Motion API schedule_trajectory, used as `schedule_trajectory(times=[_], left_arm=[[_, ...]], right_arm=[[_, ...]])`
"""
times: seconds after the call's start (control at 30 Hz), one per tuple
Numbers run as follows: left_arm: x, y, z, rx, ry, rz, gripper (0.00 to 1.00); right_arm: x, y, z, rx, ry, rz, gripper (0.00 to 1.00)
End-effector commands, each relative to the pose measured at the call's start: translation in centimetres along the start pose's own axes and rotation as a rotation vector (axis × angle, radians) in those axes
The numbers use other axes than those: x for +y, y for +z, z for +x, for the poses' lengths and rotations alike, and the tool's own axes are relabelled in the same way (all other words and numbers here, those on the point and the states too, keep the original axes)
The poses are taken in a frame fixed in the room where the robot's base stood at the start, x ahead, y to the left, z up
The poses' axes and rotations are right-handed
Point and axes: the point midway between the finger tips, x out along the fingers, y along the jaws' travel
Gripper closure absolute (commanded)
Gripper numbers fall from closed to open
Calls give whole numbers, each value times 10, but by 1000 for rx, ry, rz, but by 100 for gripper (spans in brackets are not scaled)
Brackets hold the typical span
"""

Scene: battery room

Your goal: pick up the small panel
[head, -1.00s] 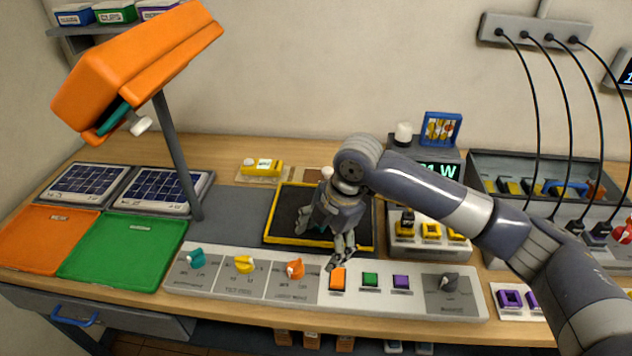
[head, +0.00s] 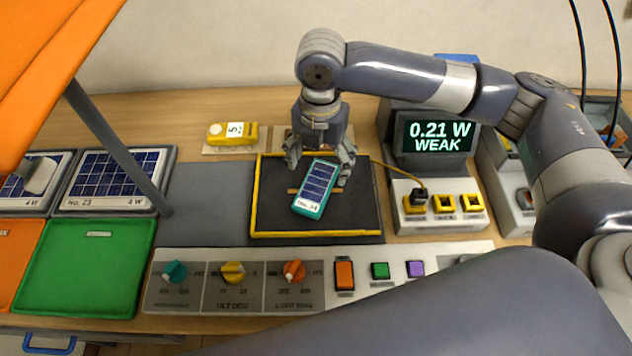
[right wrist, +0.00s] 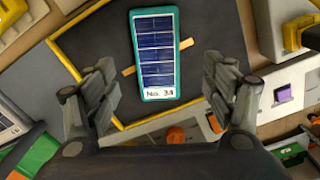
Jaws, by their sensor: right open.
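The small panel (head: 315,188), with a teal frame, dark blue cells and a label that looks like No. 34, lies slightly turned on a black mat with a yellow border (head: 262,225). It also shows in the right wrist view (right wrist: 156,50), at the top middle. My right gripper (head: 318,168) is open and points down over the far part of the mat, around the panel's upper end in the head view. In the right wrist view its fingers (right wrist: 163,88) stand wide apart, left and right of the panel's near end, not visibly touching it. My left gripper is not in view.
A control strip with knobs (head: 233,272) and buttons runs along the front. A display (head: 437,137) reads 0.21 W WEAK. A green tray (head: 88,268) and larger panels (head: 112,180) are at left. An orange lamp (head: 50,60) overhangs the upper left.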

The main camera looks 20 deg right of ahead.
Motion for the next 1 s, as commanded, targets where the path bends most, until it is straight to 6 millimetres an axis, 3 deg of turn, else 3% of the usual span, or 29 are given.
schedule_trajectory(times=[0.17, 0.5, 0.77, 1.0], left_arm=[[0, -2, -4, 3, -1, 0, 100], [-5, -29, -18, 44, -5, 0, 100], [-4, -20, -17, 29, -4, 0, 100], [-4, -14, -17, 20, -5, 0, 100]], right_arm=[[0, 0, 12, 0, -1, 1, 23], [2, 1, 57, -1, 1, 0, 23], [2, 1, 61, -1, 1, -1, 23], [2, 1, 61, -2, 1, -1, 75]])
